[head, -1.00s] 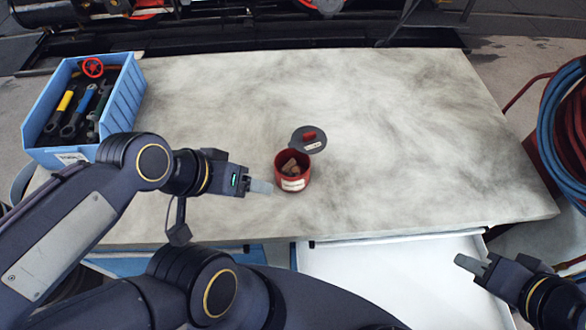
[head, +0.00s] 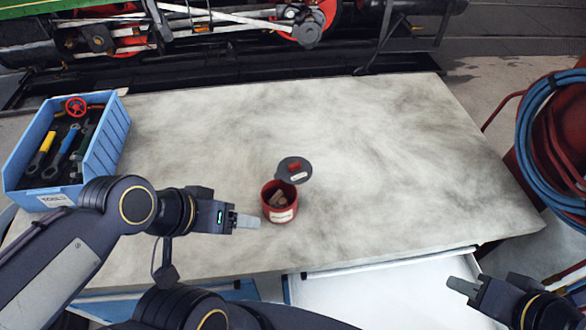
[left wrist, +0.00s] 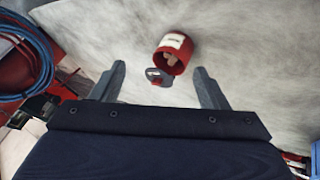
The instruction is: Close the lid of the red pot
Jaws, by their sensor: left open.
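The red pot (head: 279,212) stands upright on the workbench, with brown pieces inside and a pale label on its front. Its dark grey lid (head: 294,173) with a red knob is open, at the pot's back right edge. My left gripper (head: 247,221) is just left of the pot, apart from it. In the left wrist view the fingers (left wrist: 161,82) are spread and empty, with the red pot (left wrist: 178,62) and the lid (left wrist: 158,76) showing beyond and between them. My right gripper (head: 463,287) is off the front right of the bench; its finger gap is not clear.
The grey workbench (head: 400,150) is mostly clear. A blue toolbox (head: 103,150) with several tools stands at its left. A white drawer (head: 380,295) is below the front edge. Coiled hoses (head: 540,140) are at the right, and the steam tram is behind.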

